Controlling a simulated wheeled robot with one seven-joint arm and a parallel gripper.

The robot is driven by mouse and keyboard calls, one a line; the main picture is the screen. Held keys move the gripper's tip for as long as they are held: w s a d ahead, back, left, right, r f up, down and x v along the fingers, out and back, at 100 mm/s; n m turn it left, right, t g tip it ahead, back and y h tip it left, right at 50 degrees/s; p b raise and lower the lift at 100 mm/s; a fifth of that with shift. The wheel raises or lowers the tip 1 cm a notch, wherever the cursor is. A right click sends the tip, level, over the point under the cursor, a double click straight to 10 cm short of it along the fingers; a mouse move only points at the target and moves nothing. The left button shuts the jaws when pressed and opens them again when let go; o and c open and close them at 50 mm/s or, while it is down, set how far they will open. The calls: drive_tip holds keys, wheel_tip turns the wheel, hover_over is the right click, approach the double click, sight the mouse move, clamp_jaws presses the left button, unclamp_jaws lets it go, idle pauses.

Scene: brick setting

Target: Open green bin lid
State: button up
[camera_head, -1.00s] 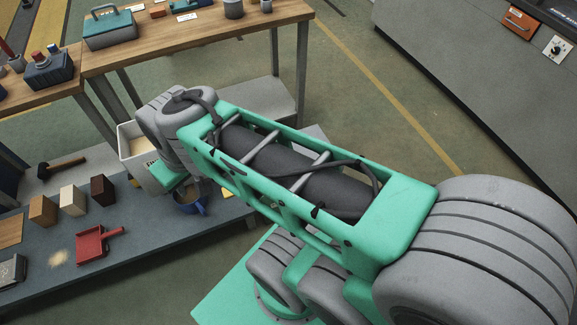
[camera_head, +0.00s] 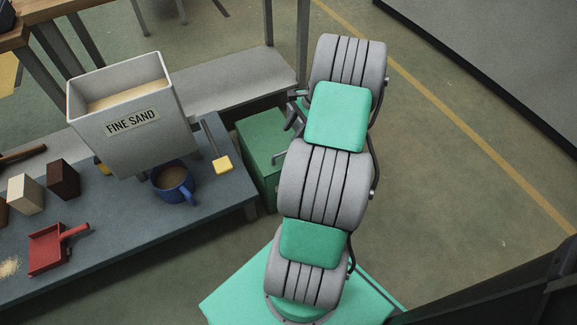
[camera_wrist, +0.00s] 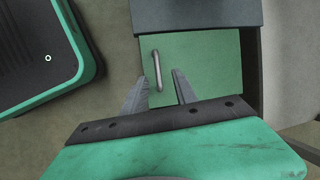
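The green bin (camera_head: 258,150) stands on the floor at the right end of the low grey-blue bench. Its green top with a metal bar handle (camera_wrist: 157,70) shows in the wrist view, and the lid looks shut. My gripper (camera_wrist: 162,73) is open above the bin, its two grey fingers apart. In the picture the handle lies between the fingertips, nearer the left finger. I cannot tell whether they touch it. In the head view my arm hides part of the bin, and the gripper (camera_head: 290,112) is only partly seen.
A bin marked FINE SAND (camera_head: 135,125), a blue mug (camera_head: 174,185) and a yellow-ended tool (camera_head: 222,164) are on the bench (camera_head: 140,235) left of the bin. A red dustpan (camera_head: 48,248) lies further left. Open floor (camera_head: 450,210) is at the right.

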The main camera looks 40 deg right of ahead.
drive_tip(key=shift+m, duration=0.5)
drive_tip(key=f+b, duration=0.1)
drive_tip(key=f, duration=0.2)
drive_tip(key=w+f+b, duration=0.1)
drive_tip(key=f, duration=0.2)
drive_tip(key=a+f+b, duration=0.1)
drive_tip(key=f, duration=0.2)
drive_tip(key=shift+w+f, duration=0.15)
drive_tip(key=shift+f, duration=0.15)
drive_tip(key=shift+c, duration=0.4)
clamp_jaws()
